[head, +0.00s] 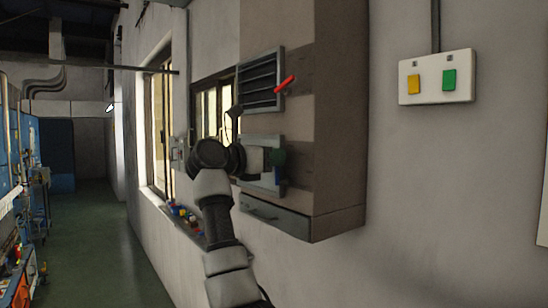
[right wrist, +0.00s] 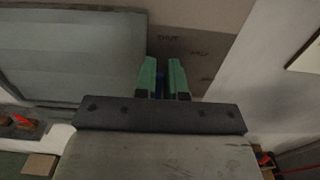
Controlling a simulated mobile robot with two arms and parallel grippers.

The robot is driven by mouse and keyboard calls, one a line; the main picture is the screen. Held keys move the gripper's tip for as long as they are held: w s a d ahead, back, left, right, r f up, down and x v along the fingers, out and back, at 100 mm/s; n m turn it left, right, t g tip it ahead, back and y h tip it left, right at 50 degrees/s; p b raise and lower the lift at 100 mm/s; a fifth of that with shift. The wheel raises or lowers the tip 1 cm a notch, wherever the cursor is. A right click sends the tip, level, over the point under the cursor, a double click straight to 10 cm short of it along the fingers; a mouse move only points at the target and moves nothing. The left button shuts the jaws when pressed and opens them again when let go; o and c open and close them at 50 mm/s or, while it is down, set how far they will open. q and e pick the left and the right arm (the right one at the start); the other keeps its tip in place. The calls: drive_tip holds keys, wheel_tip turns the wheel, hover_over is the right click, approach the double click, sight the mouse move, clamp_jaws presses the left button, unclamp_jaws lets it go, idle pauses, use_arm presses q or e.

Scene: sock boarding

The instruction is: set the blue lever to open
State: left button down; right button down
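My right gripper (head: 278,168) is at the lower panel on the side of a brown wall cabinet (head: 335,110), in front of the blue lever. In the right wrist view its two green fingers (right wrist: 162,80) are close together. The dark blue lever (right wrist: 160,84) shows as a narrow strip in the gap between them and seems gripped. Most of the lever is hidden by the fingers and the gripper body. Faint lettering is on the brown surface beyond the fingers, too blurred to read surely. My left gripper is not in view.
A red lever (head: 285,84) sticks out beside a louvred vent (head: 261,80) above my gripper. A grey drawer-like ledge (head: 274,215) is below. A white switch plate (head: 437,77) is on the right wall. Small coloured items (head: 184,212) lie at the window sill. The aisle floor at left is clear.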

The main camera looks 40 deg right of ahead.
drive_tip(key=shift+s, duration=0.1)
drive_tip(key=m+b, duration=0.1)
drive_tip(key=s+m+b, duration=0.1)
drive_tip(key=m+b, duration=0.1)
drive_tip(key=shift+s+a+f+m, duration=0.15)
drive_tip(key=shift+s+f+m, duration=0.15)
drive_tip(key=shift+f, duration=0.05)
drive_tip(key=s+m+b, duration=0.1)
drive_tip(key=m+b, duration=0.1)
drive_tip(key=m, duration=0.1)
drive_tip(key=shift+s+a+f+m, duration=0.1)
drive_tip(key=shift+s+f+m, duration=0.2)
drive_tip(key=shift+s+f, duration=0.1)
drive_tip(key=m+b, duration=0.1)
drive_tip(key=s+f+m+b, duration=0.1)
drive_tip(key=m, duration=0.1)
drive_tip(key=shift+s+f, duration=0.1)
drive_tip(key=shift+f, duration=0.05)
drive_tip(key=shift+s+a+f+m+b, duration=0.15)
drive_tip(key=shift+f+m+b, duration=0.3)
drive_tip(key=shift+m, duration=0.5)
drive_tip(key=shift+s+d+f+m+b, duration=0.1)
drive_tip(key=shift+s+f+m+b, duration=0.15)
drive_tip(key=shift+m+b, duration=0.55)
drive_tip(key=shift+m, duration=0.25)
drive_tip(key=c, duration=1.2)
unclamp_jaws()
drive_tip(key=shift+a, duration=0.15)
